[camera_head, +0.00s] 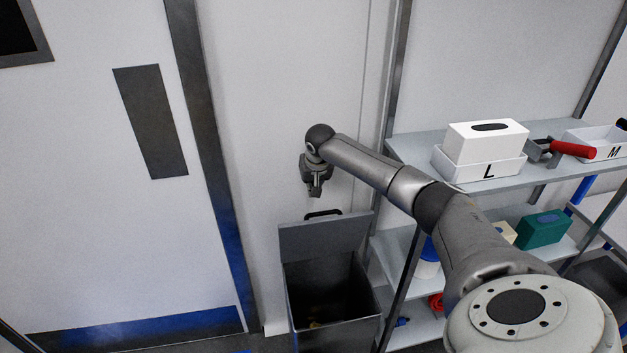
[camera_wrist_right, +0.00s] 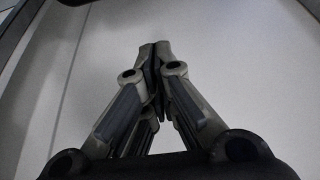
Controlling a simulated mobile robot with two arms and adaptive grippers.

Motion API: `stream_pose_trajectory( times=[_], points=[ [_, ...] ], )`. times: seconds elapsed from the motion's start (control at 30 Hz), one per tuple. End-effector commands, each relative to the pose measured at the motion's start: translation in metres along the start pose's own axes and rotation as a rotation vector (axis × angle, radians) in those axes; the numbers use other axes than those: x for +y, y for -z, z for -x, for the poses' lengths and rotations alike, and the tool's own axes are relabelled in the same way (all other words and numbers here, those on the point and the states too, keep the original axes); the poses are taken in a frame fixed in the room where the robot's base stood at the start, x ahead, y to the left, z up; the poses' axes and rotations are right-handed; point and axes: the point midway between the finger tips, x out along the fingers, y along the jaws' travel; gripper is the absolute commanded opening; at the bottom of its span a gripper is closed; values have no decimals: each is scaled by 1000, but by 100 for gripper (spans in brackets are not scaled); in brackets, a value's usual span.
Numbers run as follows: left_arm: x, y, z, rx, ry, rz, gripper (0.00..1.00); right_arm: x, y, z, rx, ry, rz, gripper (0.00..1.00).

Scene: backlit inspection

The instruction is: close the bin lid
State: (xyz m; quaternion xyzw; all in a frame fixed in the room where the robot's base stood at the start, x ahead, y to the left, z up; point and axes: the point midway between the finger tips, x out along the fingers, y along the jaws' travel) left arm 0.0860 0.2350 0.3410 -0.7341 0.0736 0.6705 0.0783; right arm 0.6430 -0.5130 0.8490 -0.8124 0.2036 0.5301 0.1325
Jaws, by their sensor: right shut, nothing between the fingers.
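A dark grey bin (camera_head: 330,325) stands on the floor against the wall, with its inside showing. Its grey lid (camera_head: 325,239) is open, raised at the back of the bin, and has a black handle (camera_head: 323,214) on its upper edge. My right gripper (camera_head: 315,194) is just above the handle, pointing down, and looks apart from it. In the wrist view my right gripper (camera_wrist_right: 153,48) has its fingertips together with nothing between them. A dark shape at the top edge of that view is too cut off to name. My left gripper is not in view.
A shelf unit (camera_head: 407,147) stands right of the bin, with a white box marked L (camera_head: 483,145), a red-handled tool (camera_head: 572,149) and a green box (camera_head: 544,229). A white door (camera_head: 90,210) is on the left.

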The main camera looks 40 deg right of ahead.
Motion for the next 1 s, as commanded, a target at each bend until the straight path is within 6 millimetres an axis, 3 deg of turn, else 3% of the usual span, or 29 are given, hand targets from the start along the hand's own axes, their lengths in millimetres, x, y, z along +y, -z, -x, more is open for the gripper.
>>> stream_pose_trajectory(
  times=[0.27,0.63,1.0],
  points=[
    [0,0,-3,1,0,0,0,0,0,-40,0,-1,0,0],
    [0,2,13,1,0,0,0,0,-31,-26,2,-1,4,0],
    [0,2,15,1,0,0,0,0,-38,-25,1,-1,1,0]
  ],
)
